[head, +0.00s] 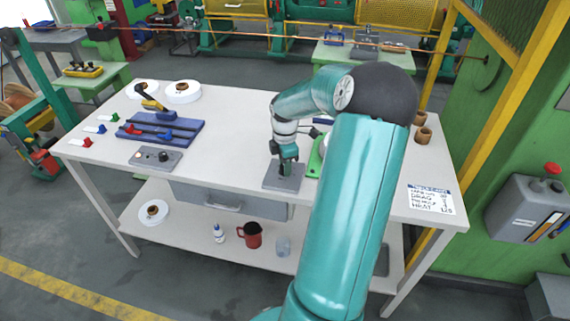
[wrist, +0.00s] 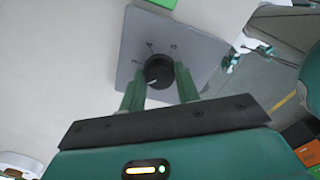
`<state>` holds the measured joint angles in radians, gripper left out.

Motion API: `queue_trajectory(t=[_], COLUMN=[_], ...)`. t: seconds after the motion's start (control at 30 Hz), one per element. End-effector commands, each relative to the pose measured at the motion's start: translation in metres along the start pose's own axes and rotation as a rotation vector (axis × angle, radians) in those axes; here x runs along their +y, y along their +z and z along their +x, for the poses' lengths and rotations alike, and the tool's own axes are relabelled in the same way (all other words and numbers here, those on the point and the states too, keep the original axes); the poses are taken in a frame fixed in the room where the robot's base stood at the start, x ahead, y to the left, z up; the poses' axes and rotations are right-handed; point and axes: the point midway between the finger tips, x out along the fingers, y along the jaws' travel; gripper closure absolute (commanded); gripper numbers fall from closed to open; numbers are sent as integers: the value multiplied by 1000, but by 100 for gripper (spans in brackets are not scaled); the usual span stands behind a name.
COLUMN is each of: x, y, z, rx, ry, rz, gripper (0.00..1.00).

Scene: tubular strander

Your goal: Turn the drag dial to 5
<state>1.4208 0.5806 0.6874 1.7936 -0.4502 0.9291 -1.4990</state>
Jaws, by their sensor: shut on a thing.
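The drag dial (wrist: 158,70) is a round black knob on a grey plate (wrist: 135,38). The plate also shows in the head view (head: 284,182), on the white workbench. A pale line on the knob points to the lower left in the wrist view. In the head view my gripper (head: 287,163) points down at the plate and hides the knob.
A handwritten card (head: 432,199) with a line "DRAG" lies at the bench's right end. A second grey box (head: 155,158) with a knob and a blue fixture (head: 160,131) stand to the left. A green object (head: 315,158) is close right of my gripper.

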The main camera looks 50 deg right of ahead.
Motion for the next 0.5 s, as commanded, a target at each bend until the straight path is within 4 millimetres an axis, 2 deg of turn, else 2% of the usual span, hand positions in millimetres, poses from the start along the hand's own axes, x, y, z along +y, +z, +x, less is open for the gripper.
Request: queue_trajectory(t=[0.5], x=[0], y=[-2], z=[0], rx=[0], ry=[0], rz=[457], gripper=[91])
